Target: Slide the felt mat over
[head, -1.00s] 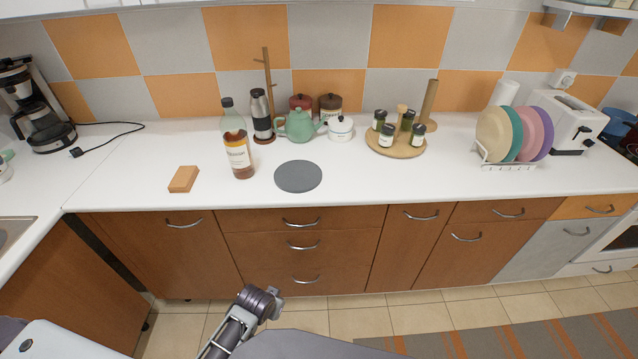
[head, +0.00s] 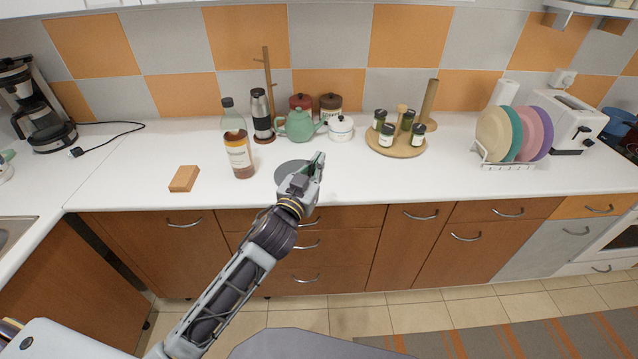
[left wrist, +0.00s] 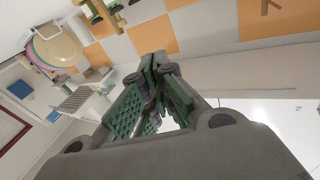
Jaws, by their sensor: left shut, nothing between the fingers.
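The felt mat (head: 284,172) is a round, flat grey disc on the white counter, near its front edge. In the head view my left gripper (head: 319,160) is over the mat's right side and hides part of it; I cannot tell whether it touches. Its fingers are shut with nothing between them. In the left wrist view the left gripper's green-padded fingertips (left wrist: 157,62) meet; the mat cannot be made out there. My right gripper is not in view.
A bottle (head: 238,145) and a wooden block (head: 184,179) stand left of the mat. A green teapot (head: 299,125) and a white sugar pot (head: 340,129) are behind it. A round wooden tray with jars (head: 397,151) is to the right. The counter between tray and dish rack (head: 505,163) is clear.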

